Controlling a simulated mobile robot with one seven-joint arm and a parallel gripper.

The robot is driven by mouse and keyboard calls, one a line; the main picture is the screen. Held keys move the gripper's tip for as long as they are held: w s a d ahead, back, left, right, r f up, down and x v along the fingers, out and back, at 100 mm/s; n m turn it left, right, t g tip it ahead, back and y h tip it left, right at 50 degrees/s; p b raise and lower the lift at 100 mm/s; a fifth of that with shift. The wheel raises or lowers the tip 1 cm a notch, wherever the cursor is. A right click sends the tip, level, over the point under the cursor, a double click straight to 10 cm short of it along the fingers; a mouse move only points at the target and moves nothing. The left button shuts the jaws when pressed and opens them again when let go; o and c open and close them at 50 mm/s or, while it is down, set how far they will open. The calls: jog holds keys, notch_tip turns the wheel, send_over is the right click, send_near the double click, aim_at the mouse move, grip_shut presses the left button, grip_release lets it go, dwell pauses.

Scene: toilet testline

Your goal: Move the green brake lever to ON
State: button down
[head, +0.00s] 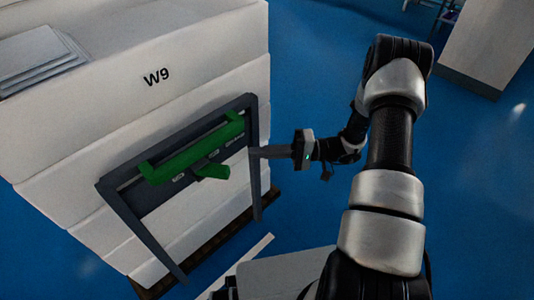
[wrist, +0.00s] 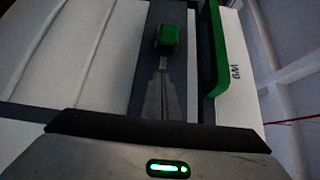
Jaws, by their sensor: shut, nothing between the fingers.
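The green brake lever (head: 212,172) sticks out from a dark grey panel on the white stack, below a long green handle bar (head: 195,150). Small white labels lie on the panel around the lever, too small to read. In the wrist view the lever's green end (wrist: 167,38) is beyond my fingertips, and the green bar (wrist: 214,50) runs along the right. My gripper (head: 254,152) is shut and empty, at the frame's right side, to the right of the lever. In the wrist view my closed fingers (wrist: 161,88) point toward the lever, apparently with a gap.
The dark frame (head: 118,208) stands against the white stack marked W9 (head: 155,78), which rests on a dark pallet (head: 250,222). Grey sheets (head: 35,55) lie on top of the stack. A pale block (head: 490,45) stands at the back right. Blue floor (head: 310,75) lies open between them.

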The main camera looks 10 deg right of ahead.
aim_at(212, 171)
jog(key=s+a, duration=0.3)
jog(key=a, duration=0.3)
jog(key=shift+a+b, duration=0.3)
jog(key=shift+a, duration=0.1)
